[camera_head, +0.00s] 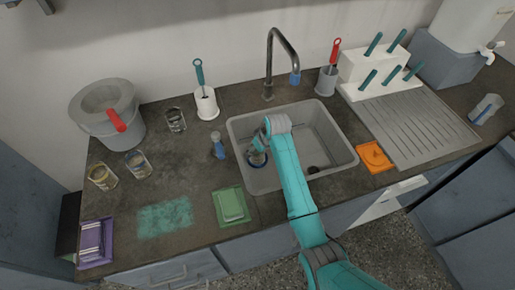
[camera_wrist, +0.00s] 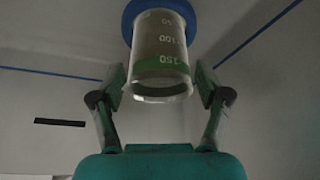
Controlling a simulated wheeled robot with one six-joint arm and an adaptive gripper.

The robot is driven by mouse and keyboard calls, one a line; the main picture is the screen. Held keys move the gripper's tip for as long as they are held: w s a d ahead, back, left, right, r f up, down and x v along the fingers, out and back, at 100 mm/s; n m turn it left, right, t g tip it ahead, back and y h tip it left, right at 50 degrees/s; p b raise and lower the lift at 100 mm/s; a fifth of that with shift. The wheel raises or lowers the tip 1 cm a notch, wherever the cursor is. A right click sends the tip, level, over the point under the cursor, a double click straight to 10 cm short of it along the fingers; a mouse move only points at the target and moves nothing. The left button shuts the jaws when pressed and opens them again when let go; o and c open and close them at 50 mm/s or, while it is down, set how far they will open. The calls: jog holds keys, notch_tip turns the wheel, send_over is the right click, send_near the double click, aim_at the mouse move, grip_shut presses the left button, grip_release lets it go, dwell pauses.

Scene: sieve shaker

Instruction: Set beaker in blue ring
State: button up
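A clear beaker (camera_wrist: 160,48) with printed marks and a green band stands between the fingers of my gripper (camera_wrist: 160,78) in the wrist view. Its far end sits within the outline of a blue ring (camera_wrist: 129,18); I cannot tell whether it is fully seated. The fingers are spread, with a narrow gap on each side of the beaker. In the head view my gripper (camera_head: 258,146) is over the left part of the grey sink (camera_head: 238,172). The blue ring (camera_head: 257,160) shows below it there, and the beaker is mostly hidden.
Several glass beakers (camera_head: 137,165) stand on the left counter by a grey bucket (camera_head: 95,122). An orange item (camera_head: 375,157) lies right.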

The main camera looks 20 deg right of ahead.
jog(key=shift+r, duration=0.15)
jog(key=v, duration=1.2)
dwell(0.4)
